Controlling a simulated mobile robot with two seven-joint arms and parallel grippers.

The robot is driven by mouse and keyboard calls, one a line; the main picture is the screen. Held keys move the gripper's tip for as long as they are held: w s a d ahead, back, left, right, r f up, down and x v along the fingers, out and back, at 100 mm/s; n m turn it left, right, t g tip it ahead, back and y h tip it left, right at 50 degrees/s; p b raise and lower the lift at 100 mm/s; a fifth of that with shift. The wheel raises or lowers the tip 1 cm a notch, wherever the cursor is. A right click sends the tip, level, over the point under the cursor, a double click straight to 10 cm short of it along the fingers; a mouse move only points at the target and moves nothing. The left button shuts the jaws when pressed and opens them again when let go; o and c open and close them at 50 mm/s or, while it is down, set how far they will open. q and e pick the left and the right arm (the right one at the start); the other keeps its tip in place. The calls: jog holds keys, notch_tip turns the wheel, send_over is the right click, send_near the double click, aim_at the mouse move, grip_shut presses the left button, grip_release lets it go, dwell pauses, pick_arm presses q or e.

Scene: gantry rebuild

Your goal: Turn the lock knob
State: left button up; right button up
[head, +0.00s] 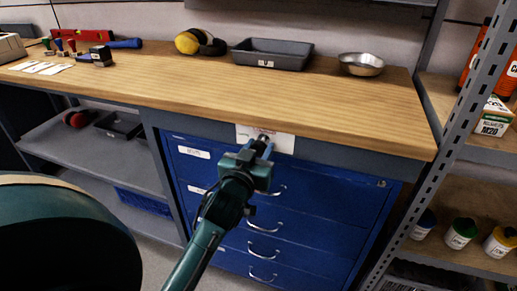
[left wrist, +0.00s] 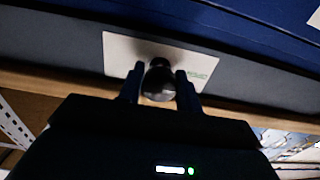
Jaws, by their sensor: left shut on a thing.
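A white plate (head: 282,143) is fixed to the front edge of the workbench, above the blue drawers. It also shows in the left wrist view (left wrist: 118,52), with a dark round lock knob (left wrist: 158,78) standing out from it. My left gripper (head: 262,147) is at the plate. In the left wrist view its two fingers (left wrist: 158,90) stand on either side of the knob, shut on it. In the head view the gripper mostly hides the knob. The knob's turned position cannot be told. My right gripper is in neither view.
The wooden bench top (head: 215,90) carries a grey tray (head: 272,54), a metal bowl (head: 361,64) and yellow-and-black earmuffs (head: 200,42) near the wall. The blue drawer cabinet (head: 325,190) has protruding handles below the gripper. A perforated shelf post (head: 455,120) stands at right.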

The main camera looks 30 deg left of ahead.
pick_arm(q)
jog(key=shift+c, duration=1.1)
